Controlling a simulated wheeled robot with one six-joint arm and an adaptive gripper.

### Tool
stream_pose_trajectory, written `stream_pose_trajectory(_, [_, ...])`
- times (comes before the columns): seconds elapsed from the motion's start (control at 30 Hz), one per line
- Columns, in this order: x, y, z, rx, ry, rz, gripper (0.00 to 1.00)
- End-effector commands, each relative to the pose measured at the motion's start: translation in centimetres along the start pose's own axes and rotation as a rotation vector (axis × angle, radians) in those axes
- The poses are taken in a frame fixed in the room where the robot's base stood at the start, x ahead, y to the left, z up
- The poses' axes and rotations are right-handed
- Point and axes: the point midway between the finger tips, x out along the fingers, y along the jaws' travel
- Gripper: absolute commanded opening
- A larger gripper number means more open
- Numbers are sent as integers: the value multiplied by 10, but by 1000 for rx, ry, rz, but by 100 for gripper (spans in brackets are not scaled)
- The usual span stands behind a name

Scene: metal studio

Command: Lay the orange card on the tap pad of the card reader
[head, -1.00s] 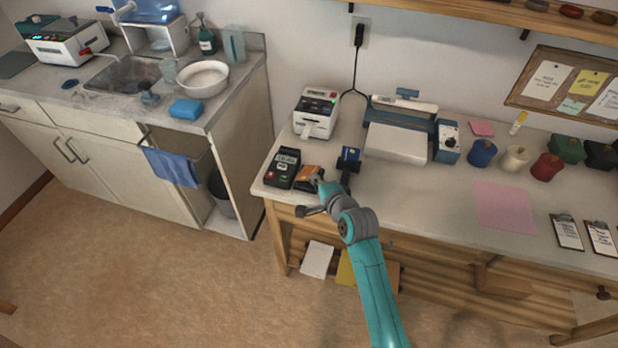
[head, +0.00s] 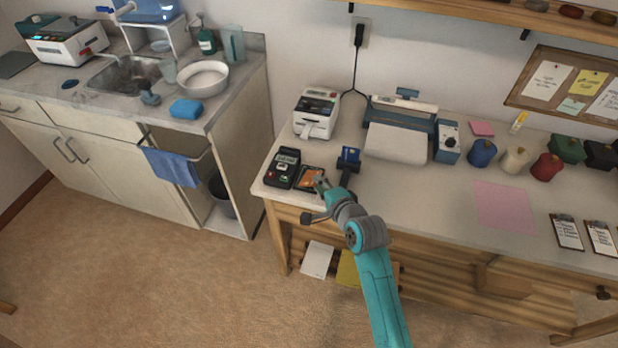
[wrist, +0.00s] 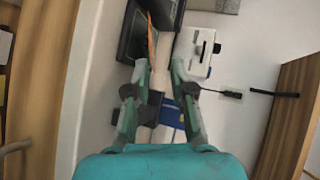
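The black card reader (head: 282,167) stands at the left front of the desk. The orange card (head: 310,177) lies on a dark pad just right of the reader's keypad part, with dark edges showing around it. My gripper (head: 319,184) is at the card's right front side. In the wrist view my gripper (wrist: 160,68) has its two fingers spread with a gap between them. The orange card (wrist: 152,40) shows there as a thin, steeply seen strip beyond the fingertips, against the black reader (wrist: 134,32). Whether a fingertip still touches the card cannot be told.
A white label printer (head: 316,113) stands behind the reader. A laminator-like machine (head: 396,143) is farther right. The desk's front edge runs just below the reader.

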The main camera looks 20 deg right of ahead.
Motion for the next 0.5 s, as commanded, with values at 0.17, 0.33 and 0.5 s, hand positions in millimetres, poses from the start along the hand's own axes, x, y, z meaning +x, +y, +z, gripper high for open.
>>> stream_pose_trajectory(0.17, [-19, 0, 0, 0, 1, 0, 23])
stream_pose_trajectory(0.33, [-36, 1, 0, 0, 1, 1, 23])
stream_pose_trajectory(0.5, [-47, 0, 0, 0, 0, 0, 23])
